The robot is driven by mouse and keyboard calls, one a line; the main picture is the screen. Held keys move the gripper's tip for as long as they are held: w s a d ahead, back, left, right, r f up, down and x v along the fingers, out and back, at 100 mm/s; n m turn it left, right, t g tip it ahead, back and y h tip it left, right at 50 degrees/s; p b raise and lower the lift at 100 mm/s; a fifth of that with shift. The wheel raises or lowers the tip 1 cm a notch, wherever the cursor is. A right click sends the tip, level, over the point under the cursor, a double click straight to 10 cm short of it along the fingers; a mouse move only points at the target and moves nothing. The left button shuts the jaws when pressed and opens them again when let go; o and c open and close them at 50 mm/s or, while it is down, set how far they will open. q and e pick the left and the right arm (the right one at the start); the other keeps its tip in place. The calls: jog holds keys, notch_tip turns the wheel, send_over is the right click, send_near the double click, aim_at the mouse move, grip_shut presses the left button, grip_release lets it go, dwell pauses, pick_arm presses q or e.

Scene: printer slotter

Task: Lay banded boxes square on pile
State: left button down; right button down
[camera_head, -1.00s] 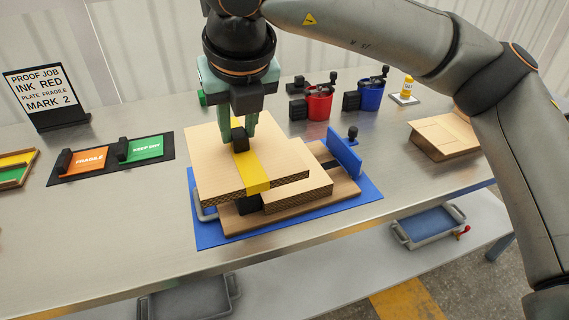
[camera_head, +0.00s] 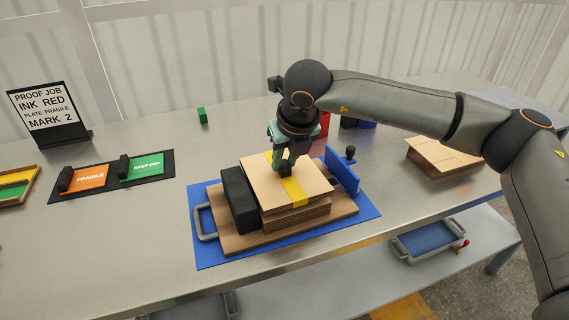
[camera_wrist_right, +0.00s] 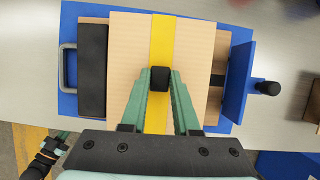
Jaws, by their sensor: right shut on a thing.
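A flat cardboard box (camera_head: 262,182) with a yellow band (camera_head: 294,191) lies over a pile of boxes (camera_head: 300,217) on the wooden board (camera_head: 338,213). My right gripper (camera_head: 284,166) is shut on the black knob on the band; the right wrist view shows the knob (camera_wrist_right: 160,79) between its fingers. No clear gap shows under the held box. A black block (camera_head: 238,198) stands at the left edge and a blue plate (camera_head: 342,172) at the right. A teal-and-black gripper part (camera_wrist_right: 48,150), likely my left, shows at lower left.
The board with its grey handle (camera_head: 203,222) sits on a blue mat (camera_head: 218,254). Orange and green cards (camera_head: 141,166) lie at left, near a sign (camera_head: 47,112). Another cardboard box (camera_head: 440,155) is at right. The front of the metal table is clear.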

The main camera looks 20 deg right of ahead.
jog(key=shift+f, duration=0.8)
jog(key=shift+f, duration=0.2)
jog(key=c, duration=0.7)
grip_release()
jog(key=shift+r, duration=0.1)
jog(key=shift+o, duration=0.2)
jog(key=shift+r, duration=0.1)
jog(key=shift+r, duration=0.2)
jog(key=v, duration=1.1)
jog(key=shift+s+r, duration=0.3)
jog(key=shift+a, duration=0.1)
